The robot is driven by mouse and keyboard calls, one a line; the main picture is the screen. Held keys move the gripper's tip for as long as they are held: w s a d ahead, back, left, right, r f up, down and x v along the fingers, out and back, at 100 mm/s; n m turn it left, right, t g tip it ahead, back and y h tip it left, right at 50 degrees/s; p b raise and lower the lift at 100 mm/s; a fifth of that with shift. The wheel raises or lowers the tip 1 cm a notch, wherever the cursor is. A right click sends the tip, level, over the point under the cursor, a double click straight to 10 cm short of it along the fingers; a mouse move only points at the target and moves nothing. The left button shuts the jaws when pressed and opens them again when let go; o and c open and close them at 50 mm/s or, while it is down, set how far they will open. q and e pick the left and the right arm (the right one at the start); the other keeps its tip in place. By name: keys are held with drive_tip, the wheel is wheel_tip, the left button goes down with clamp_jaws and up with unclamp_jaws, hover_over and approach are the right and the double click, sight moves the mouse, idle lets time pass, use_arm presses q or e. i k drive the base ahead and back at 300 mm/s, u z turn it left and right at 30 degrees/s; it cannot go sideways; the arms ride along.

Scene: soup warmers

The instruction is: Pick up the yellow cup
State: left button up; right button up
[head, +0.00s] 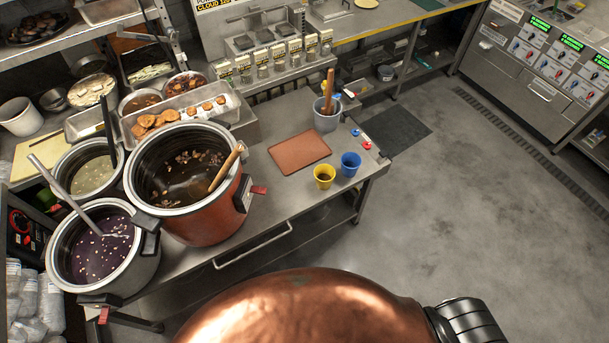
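The yellow cup (324,180) stands upright near the front right part of the steel counter (282,190). Its open top faces up and its inside looks dark brown; I cannot tell what is in it. A blue cup (351,167) stands just to its right and slightly farther back, close beside it. Neither of my grippers shows in the head view, so I cannot see whether they are open or shut. No gripper is at the yellow cup.
A brown board (299,152) lies behind the yellow cup. A grey container (327,118) with a wooden handle stands farther back. A large red-brown soup warmer (205,222) with a wooden-handled ladle stands left. Small red and blue items (367,145) lie near the right edge. Open floor (460,200) lies right.

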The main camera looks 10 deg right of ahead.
sight(325, 174)
drive_tip(key=k, duration=1.15)
drive_tip(key=u, duration=0.5)
drive_tip(key=i, duration=1.5)
drive_tip(key=z, duration=0.7)
